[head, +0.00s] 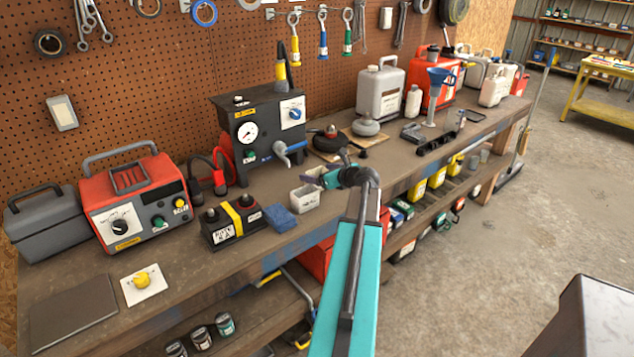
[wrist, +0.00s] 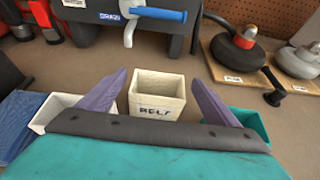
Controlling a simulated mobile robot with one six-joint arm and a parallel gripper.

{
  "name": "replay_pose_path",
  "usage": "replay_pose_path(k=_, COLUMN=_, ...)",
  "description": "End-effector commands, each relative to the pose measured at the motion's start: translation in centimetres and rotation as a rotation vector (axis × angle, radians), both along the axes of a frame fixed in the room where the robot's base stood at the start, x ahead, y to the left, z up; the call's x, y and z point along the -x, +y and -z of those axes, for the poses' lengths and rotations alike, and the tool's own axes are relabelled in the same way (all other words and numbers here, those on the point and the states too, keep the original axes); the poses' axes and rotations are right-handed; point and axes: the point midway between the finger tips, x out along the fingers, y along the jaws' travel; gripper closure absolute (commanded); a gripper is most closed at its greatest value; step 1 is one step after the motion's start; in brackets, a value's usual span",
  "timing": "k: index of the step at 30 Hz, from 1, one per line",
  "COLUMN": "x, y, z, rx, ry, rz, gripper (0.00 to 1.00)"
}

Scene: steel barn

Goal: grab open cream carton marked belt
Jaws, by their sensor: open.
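The open cream carton marked BELT (wrist: 157,108) stands upright on the bench in the middle of the wrist view, its open top facing up. My gripper (wrist: 158,76) is open, with one purple finger to the left of the carton and one to the right in that view. No contact with the carton shows. In the head view my gripper (head: 328,178) is over the bench, and its arm hides part of this spot. A second pale open carton (wrist: 52,108) is left of the fingers; a pale open carton (head: 305,199) also shows in the head view.
A teal container (wrist: 252,122) is close to the right finger. A dark machine with a gauge (head: 258,135) stands behind, and round weights on a wooden board (wrist: 238,55) sit at the back right.

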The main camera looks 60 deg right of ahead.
Motion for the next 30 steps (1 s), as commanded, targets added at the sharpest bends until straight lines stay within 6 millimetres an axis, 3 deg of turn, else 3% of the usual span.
replay_pose_path(k=8, x=-0.6, y=-0.2, z=0.2, rx=-0.001, ry=0.001, rz=-0.002, gripper=0.16)
replay_pose_path(k=21, x=-4.5, y=-1.4, z=1.8, rx=-0.001, ry=0.001, rz=-0.002, gripper=0.16)
replay_pose_path(k=30, x=-4.7, y=-1.4, z=1.9, rx=0.000, ry=0.001, rz=-0.002, gripper=0.16)
